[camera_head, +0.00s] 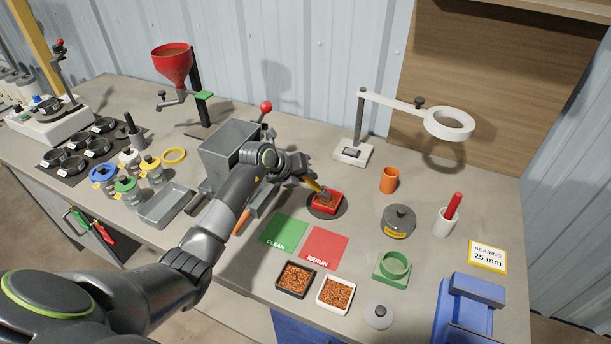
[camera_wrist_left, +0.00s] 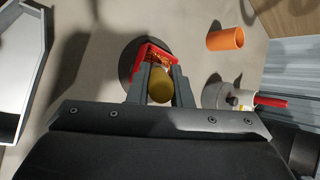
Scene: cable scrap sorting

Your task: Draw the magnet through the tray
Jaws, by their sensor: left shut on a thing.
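My left gripper (camera_head: 309,181) is shut on the magnet (camera_head: 319,187), a yellow rod that slants down to the right. In the left wrist view the magnet's rounded yellow end (camera_wrist_left: 160,85) shows between the fingers (camera_wrist_left: 160,92). The small red tray (camera_head: 326,206) sits on a dark round disc, and the magnet's lower end is at or in it. In the left wrist view the red tray (camera_wrist_left: 141,54) holds copper-coloured granules. The fingers and magnet hide part of it, so I cannot tell whether the magnet touches the granules. My right gripper is not in view.
Green CLEAN (camera_head: 283,231) and red RERUN (camera_head: 325,248) mats lie in front. Black (camera_head: 283,288) and white (camera_head: 323,303) trays of granules stand nearer. An orange cup (camera_head: 389,180) and a grey lidded weight (camera_head: 398,220) stand to the right. A grey metal hopper (camera_head: 222,160) stands left.

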